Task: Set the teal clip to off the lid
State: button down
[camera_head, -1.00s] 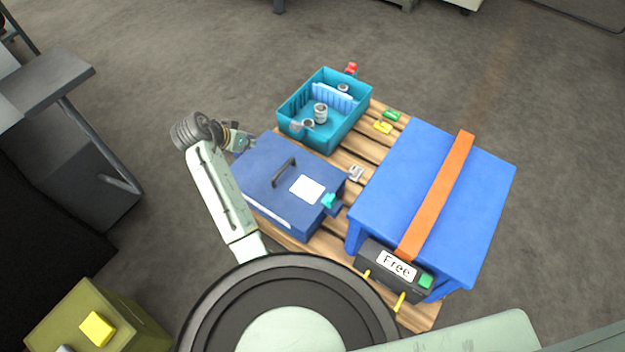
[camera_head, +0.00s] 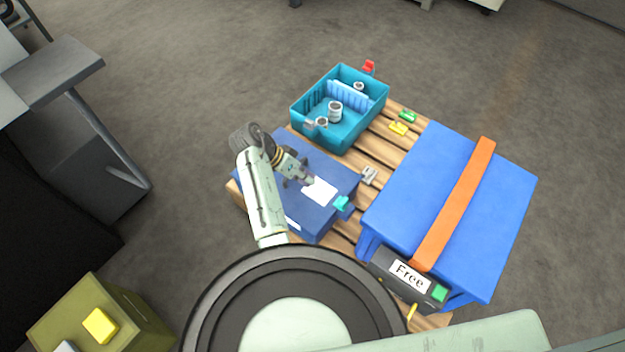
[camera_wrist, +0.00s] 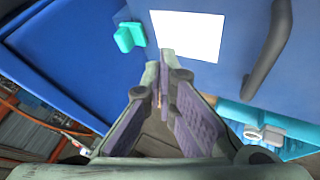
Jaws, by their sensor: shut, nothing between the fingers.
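The teal clip (camera_head: 342,203) sits at the right front edge of the dark blue box's lid (camera_head: 297,212). In the wrist view the teal clip (camera_wrist: 128,37) shows upper left, beside the white label (camera_wrist: 188,34). My gripper (camera_head: 311,182) is above the lid, close to the label and up-left of the clip. In the wrist view my gripper's fingertips (camera_wrist: 162,56) are together with nothing between them, apart from the clip. The lid's dark handle (camera_wrist: 272,50) shows at right; my arm hides it in the head view.
A teal bin (camera_head: 379,101) with cups stands behind the box on the wooden pallet. A big blue case (camera_head: 410,190) with an orange strap stands at right. A grey clip (camera_head: 369,176), a yellow clip (camera_head: 398,128) and a green clip (camera_head: 408,116) lie on the pallet.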

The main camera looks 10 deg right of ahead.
aim_at(342, 201)
jog(key=x, duration=0.7)
jog(key=shift+d+f, duration=0.2)
jog(key=shift+f, duration=0.05)
jog(key=shift+s+d+r+p, duration=0.1)
jog(key=shift+s+d+p, duration=0.4)
jog(key=shift+s+d, duration=0.9)
jog(key=shift+s+d+r+p, duration=0.1)
jog(key=shift+s+d+p, duration=0.7)
jog(key=shift+p, duration=0.1)
jog(key=shift+s+d, duration=0.15)
